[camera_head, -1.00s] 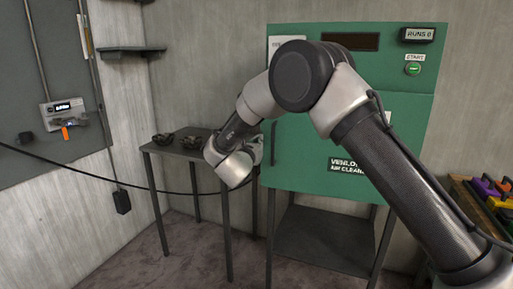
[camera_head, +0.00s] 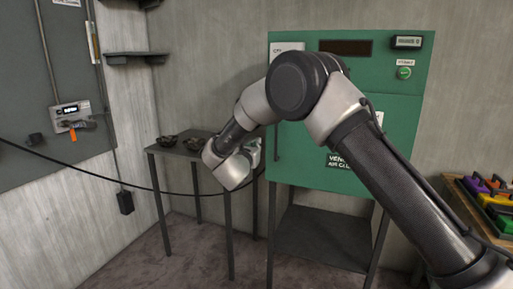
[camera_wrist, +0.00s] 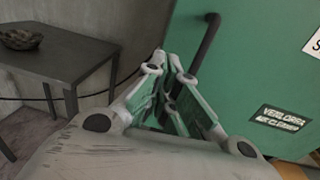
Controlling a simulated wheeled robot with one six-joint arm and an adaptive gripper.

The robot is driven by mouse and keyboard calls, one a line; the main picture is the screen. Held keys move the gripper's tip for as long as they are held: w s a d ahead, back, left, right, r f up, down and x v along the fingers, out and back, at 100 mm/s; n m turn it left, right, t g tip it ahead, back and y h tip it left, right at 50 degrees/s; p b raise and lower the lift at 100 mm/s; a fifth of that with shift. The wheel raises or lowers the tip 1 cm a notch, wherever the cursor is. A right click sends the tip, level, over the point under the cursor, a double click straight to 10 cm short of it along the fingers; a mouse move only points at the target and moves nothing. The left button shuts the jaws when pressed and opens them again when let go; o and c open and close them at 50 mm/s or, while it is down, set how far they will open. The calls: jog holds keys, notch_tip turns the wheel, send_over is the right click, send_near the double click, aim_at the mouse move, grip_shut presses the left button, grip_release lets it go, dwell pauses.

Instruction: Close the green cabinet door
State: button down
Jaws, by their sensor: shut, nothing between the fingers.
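The green cabinet (camera_head: 385,80) stands against the back wall on a dark stand. Its green door (camera_head: 300,165), with a black vertical handle (camera_head: 277,143) near the left edge, looks flush or nearly flush with the front; I cannot tell whether a small gap is left. My arm hides much of the door's middle. My gripper (camera_head: 256,152) is just left of the door's left edge, at about handle height. In the wrist view, my gripper (camera_wrist: 172,95) is shut and empty. The handle (camera_wrist: 207,43) and door (camera_wrist: 262,75) are beyond and right of it, and contact cannot be judged.
A dark side table (camera_head: 180,150) with bowl-like dark objects stands left of the cabinet, close to my gripper. A black cable (camera_head: 90,176) crosses the left side. A wooden box of coloured pieces (camera_head: 490,200) stands at the right. Floor between is clear.

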jog(key=a+v, duration=0.1)
jog(key=v, duration=0.8)
jog(key=s+a+f+n+g+y, duration=0.35)
jog(key=a+f+n+y, duration=0.2)
jog(key=n, duration=0.55)
jog(key=s+a+f+n+g+y, duration=0.2)
jog(key=a+f+n+g+y, duration=0.3)
jog(key=n, duration=0.7)
jog(key=s+d+r+n+g+h, duration=0.1)
jog(key=s+d+r+n, duration=0.4)
jog(key=s+d, duration=0.6)
jog(key=s+d+r+n+g+h, duration=0.2)
jog(key=s+d+r+n, duration=0.3)
jog(key=s+d, duration=0.6)
jog(key=s+d+r+n+g+h, duration=0.1)
jog(key=s+d+r+n, duration=0.5)
jog(key=d, duration=2.5)
jog(key=s+r+h, duration=0.1)
jog(key=s+r, duration=0.1)
jog(key=s, duration=0.4)
jog(key=shift+d+g, duration=0.25)
jog(key=shift+g, duration=0.1)
